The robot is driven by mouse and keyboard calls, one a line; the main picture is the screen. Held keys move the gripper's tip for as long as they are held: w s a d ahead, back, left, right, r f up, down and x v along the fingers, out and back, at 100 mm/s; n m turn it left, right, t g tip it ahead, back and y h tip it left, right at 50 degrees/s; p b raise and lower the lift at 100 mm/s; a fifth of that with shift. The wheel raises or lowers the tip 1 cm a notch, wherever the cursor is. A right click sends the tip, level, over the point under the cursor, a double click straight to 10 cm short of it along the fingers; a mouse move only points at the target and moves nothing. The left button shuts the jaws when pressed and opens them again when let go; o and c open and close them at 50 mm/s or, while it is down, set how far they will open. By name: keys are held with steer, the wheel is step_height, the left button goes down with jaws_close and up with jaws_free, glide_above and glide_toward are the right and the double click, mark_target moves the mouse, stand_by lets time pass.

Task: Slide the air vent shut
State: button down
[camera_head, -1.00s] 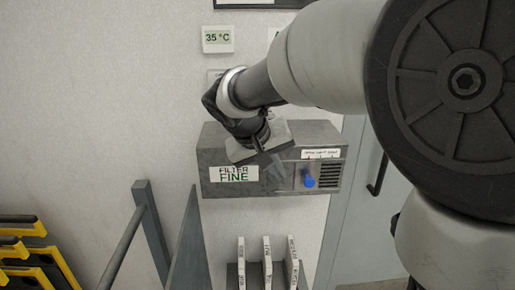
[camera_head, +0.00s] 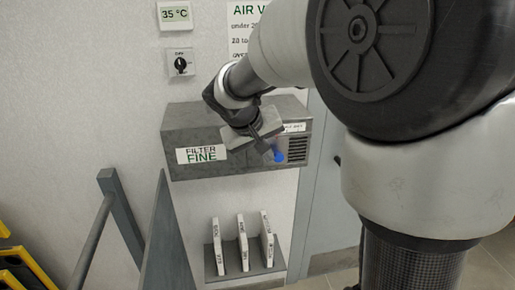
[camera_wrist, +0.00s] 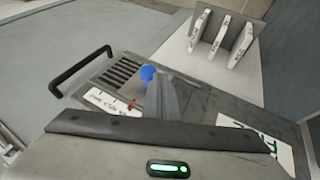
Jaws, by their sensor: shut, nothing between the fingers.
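The air vent is a row of dark slots (camera_head: 297,149) at the right end of the grey filter box (camera_head: 215,165). The slots are visible, to the right of a blue knob (camera_head: 279,155). In the wrist view the blue knob (camera_wrist: 148,73) stands between the slots (camera_wrist: 122,70) and my gripper's fingers. My gripper (camera_head: 268,150) is shut and empty. Its fingertips are just left of the knob in the head view, very close to it; I cannot tell whether they touch. In the wrist view the gripper (camera_wrist: 163,95) partly covers the panel beside the knob.
A small label (camera_head: 294,127) sits above the vent. A rack with white filter panels (camera_head: 242,242) is below the box. A dial switch (camera_head: 181,63) and a 35 °C display (camera_head: 174,14) are on the wall above. A grey railing (camera_head: 122,215) stands at the lower left.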

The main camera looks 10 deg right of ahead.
steer(key=d, duration=0.6)
steer(key=shift+d+b, duration=0.15)
steer(key=shift+b, duration=0.25)
steer(key=p+v, duration=0.1)
steer(key=v, duration=1.6)
steer(key=shift+s+a+r+p, duration=0.15)
steer(key=shift+s+a+p, duration=0.05)
steer(key=shift+a+p, duration=0.1)
